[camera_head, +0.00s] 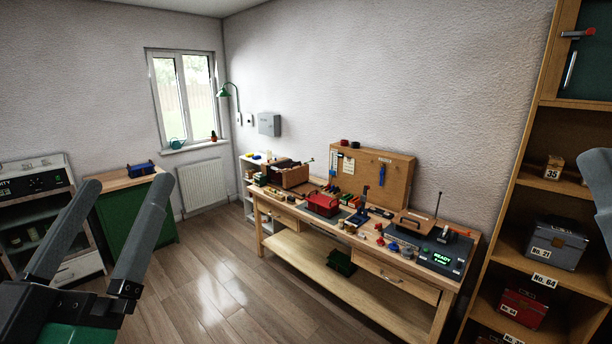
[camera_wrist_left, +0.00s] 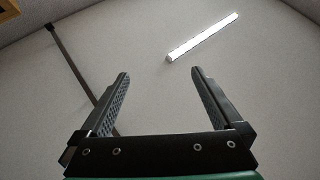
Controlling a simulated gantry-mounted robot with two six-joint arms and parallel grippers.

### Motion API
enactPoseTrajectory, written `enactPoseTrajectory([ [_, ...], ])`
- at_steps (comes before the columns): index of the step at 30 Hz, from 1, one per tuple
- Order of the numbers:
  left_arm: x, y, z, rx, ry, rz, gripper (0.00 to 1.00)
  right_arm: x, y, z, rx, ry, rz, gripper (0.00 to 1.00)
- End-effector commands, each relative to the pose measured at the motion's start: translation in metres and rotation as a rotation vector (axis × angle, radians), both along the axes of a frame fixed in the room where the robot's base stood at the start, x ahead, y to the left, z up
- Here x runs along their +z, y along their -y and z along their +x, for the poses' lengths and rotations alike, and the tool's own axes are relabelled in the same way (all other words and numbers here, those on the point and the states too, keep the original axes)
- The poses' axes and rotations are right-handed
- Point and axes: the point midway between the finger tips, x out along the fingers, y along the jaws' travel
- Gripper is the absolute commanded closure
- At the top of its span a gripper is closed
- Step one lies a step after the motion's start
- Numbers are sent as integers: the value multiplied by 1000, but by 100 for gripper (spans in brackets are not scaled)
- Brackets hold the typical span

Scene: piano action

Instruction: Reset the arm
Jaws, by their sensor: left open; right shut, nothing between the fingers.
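My left gripper (camera_head: 128,182) is at the lower left of the head view. Its two dark grey fingers stand wide apart, pointing up, with nothing between them. A grey part of my right gripper (camera_head: 597,180) shows at the right edge of the head view, in front of the shelf. Most of it is outside the picture. Neither gripper touches anything that I can see.
A wooden workbench (camera_head: 372,287) with a red toolbox (camera_head: 322,205) and a pegboard (camera_head: 398,172) stands along the wall. A tall shelf (camera_head: 535,115) is at the right. A green cabinet (camera_head: 163,228) is behind my left gripper. The floor (camera_head: 235,290) before the bench is clear.

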Motion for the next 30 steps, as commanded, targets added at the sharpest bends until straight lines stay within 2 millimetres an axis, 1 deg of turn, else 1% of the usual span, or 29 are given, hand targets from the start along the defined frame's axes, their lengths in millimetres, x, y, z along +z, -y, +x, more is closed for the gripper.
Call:
enactPoseTrajectory([
  [1, 21, 1, -30, 4, 88, 14, 0, 0, 0, 0, 0, 0, 0, 100],
  [2, 32, 1, -48, 11, 138, 26, 0, 0, 0, 0, 0, 0, 0, 100],
  [3, 43, 1, -72, 21, 204, 44, 0, 0, 0, 0, 0, 0, 0, 100],
  [4, 50, 1, -90, 32, 253, 64, 0, 0, 0, 0, 0, 0, 0, 100],
  [5, 58, 3, -91, 73, 262, 117, 0, 6, 0, 0, 0, -1, 0, 100],
  [6, 93, 2, -88, 67, 252, 109, 0, 42, 0, 1, 0, -3, 0, 100],
  [9, 133, 2, -87, 65, 249, 107, 0, 84, 0, -1, 0, 2, 0, 100],
  [12, 166, 2, -86, 65, 248, 106, 0, 117, 0, 0, 0, 1, 0, 100],
  [15, 188, 2, -86, 65, 247, 106, 0, 140, 0, 0, 0, 1, 0, 100],
  [18, 196, 2, -85, 65, 246, 106, 0, 147, 0, 0, 0, 0, 0, 100],
  [24, 192, 2, -85, 64, 246, 105, 0, 143, 0, 0, 0, -1, 0, 100],
  [30, 192, 2, -85, 64, 246, 105, 0, 143, 0, 0, 0, -1, 0, 100],
])
